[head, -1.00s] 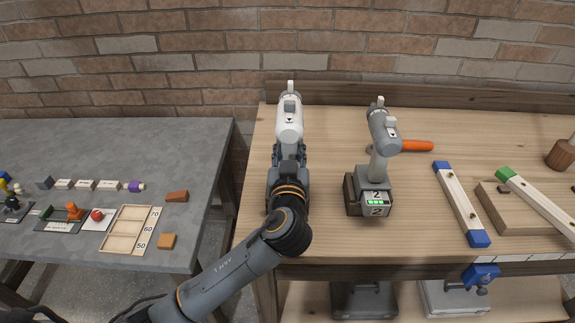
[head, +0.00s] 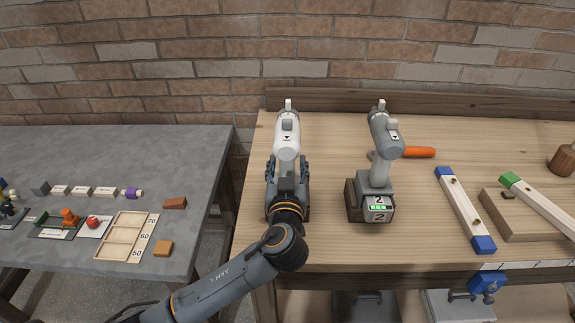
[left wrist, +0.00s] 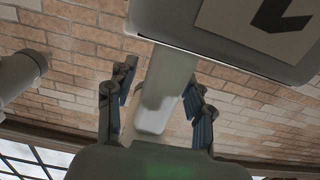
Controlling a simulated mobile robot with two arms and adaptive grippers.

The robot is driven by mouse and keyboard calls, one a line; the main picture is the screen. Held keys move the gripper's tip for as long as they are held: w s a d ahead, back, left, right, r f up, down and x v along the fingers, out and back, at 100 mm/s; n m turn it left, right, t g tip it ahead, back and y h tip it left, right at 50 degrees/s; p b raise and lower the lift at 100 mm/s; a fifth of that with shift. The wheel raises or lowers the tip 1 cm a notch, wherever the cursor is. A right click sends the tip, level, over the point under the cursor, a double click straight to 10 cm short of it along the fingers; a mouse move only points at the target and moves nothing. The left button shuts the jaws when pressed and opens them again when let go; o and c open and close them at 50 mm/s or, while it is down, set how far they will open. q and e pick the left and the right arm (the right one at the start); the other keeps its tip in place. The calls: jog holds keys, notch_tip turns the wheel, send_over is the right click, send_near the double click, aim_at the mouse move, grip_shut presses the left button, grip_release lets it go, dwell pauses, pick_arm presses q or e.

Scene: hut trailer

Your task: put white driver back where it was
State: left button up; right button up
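The white driver (head: 287,138) stands upright at the left end of the wooden bench, its base partly hidden behind my arm. My left gripper (head: 287,168) is open around its handle, one finger on each side. In the left wrist view, the white handle (left wrist: 163,90) runs between the spread fingers of the left gripper (left wrist: 160,108), with a visible gap on the left. The finger on the right is close to the handle; I cannot tell if it touches. My right gripper is not in view.
A grey driver (head: 382,165) stands to the right, with an orange-handled tool (head: 420,152) behind it. A blue-ended bar (head: 465,210) lies further right. A grey table (head: 190,150) with small blocks and a tray (head: 124,237) is at the left, across a gap.

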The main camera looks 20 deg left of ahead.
pick_arm(q)
jog(key=shift+r+p, duration=0.25)
jog(key=shift+p, duration=0.05)
jog(key=b+v, duration=0.3)
jog(key=v, duration=0.9)
jog(key=shift+b, duration=0.4)
jog(key=shift+f, duration=0.1)
